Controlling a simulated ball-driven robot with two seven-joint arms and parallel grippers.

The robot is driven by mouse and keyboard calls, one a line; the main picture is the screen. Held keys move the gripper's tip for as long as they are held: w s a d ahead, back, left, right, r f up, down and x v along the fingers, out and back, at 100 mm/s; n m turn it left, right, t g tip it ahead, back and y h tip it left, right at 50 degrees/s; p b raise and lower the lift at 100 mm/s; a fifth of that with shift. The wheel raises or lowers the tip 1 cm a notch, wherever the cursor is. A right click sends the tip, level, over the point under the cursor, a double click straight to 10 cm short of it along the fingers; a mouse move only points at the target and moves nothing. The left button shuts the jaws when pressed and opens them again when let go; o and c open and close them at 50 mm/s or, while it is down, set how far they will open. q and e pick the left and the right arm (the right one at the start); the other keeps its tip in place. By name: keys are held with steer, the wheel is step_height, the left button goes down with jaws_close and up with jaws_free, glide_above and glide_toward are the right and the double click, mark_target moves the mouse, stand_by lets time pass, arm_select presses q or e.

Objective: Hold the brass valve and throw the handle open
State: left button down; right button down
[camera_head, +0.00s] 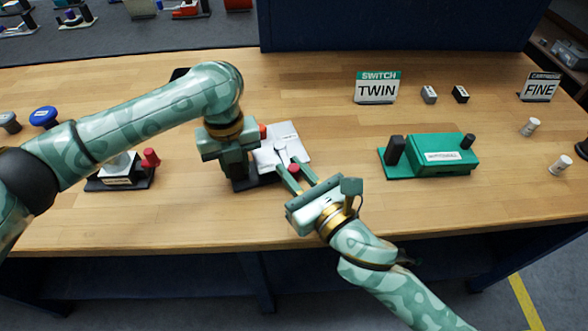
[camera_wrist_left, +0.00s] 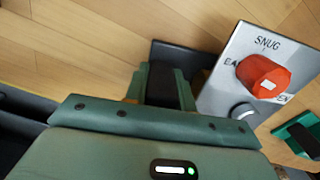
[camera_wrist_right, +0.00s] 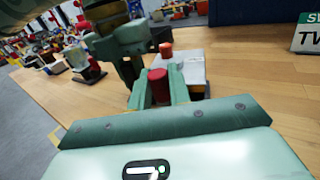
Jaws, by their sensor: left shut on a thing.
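A pale grey panel (camera_head: 290,140) marked "SNUG" stands on a dark base mid-table. It also shows in the left wrist view (camera_wrist_left: 225,80), with an orange-red knob (camera_wrist_left: 265,76) and a round grey knob (camera_wrist_left: 243,112). No brass colour shows on the unit. My left gripper (camera_head: 240,180) points down at its left side, shut on a black post (camera_wrist_left: 166,85). A red cap (camera_wrist_right: 158,86) stands at the panel's near side. My right gripper (camera_head: 298,174) has its fingers apart, one on each side of the cap. Contact with the cap cannot be told.
A black-based unit with a red knob (camera_head: 150,158) stands left of my left gripper. A green unit (camera_head: 440,155) stands right. "TWIN" (camera_head: 377,88) and "FINE" (camera_head: 540,88) signs stand behind, with small blocks nearby.

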steer(key=shift+d+n+g+y, duration=0.15)
steer(key=shift+n+g+y, duration=0.15)
steer(key=shift+n+y, duration=0.15)
steer(key=shift+w+d+n+g+y, duration=0.3)
steer(key=shift+d+n+g+y, duration=0.4)
steer(key=shift+y, duration=0.25)
steer(key=d+n+g+y, duration=0.1)
steer(key=w+n+g+y, duration=0.1)
steer(key=shift+w+d+n+g+y, duration=0.15)
steer(key=shift+d+n+g+y, duration=0.15)
steer(key=shift+d+g, duration=0.1)
steer(key=shift+w+d+n+g+y, duration=0.45)
steer(key=shift+n+g+y, duration=0.3)
steer(key=shift+g, duration=0.25)
steer(key=shift+w+d+n+g+y, duration=0.25)
steer(key=shift+n+g, duration=0.3)
steer(key=shift+g, duration=0.3)
steer(key=shift+w+d+n+g+y, duration=0.25)
steer(key=shift+w+n+g, duration=0.2)
steer(key=shift+g, duration=0.35)
steer(key=shift+w+d+n+g+y, duration=0.15)
steer(key=shift+w+n+g+y, duration=0.15)
steer(key=shift+n+g, duration=0.45)
steer(key=shift+s, duration=0.1)
steer(key=c, duration=1.3)
jaws_free()
steer(key=shift+c, duration=0.2)
